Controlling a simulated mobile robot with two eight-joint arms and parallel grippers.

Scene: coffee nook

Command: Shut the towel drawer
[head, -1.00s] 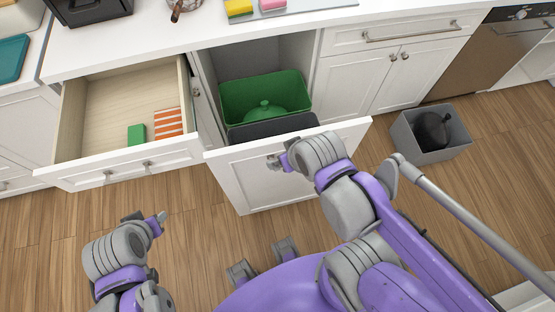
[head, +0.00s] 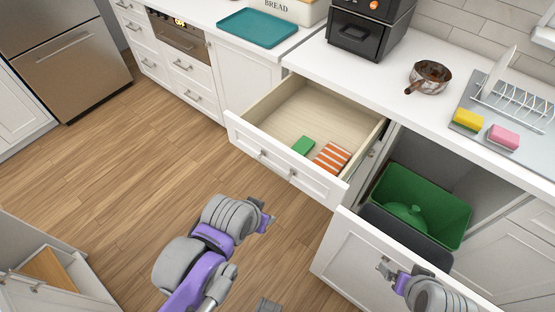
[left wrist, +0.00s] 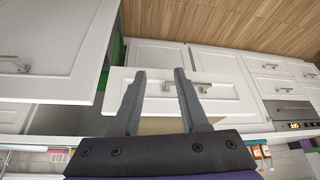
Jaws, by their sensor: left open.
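A green folded towel (head: 303,146) and an orange-striped towel (head: 332,158) lie inside. My left gripper (head: 268,216) is open and empty, in front of the drawer and apart from it.
The pull-out with a green bin (head: 440,205) stands open to the right of the towel drawer. A pot (head: 428,78), a black oven (head: 362,32) and a teal tray (head: 257,27) are on the counter. The wooden floor (head: 140,150) to the left is clear.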

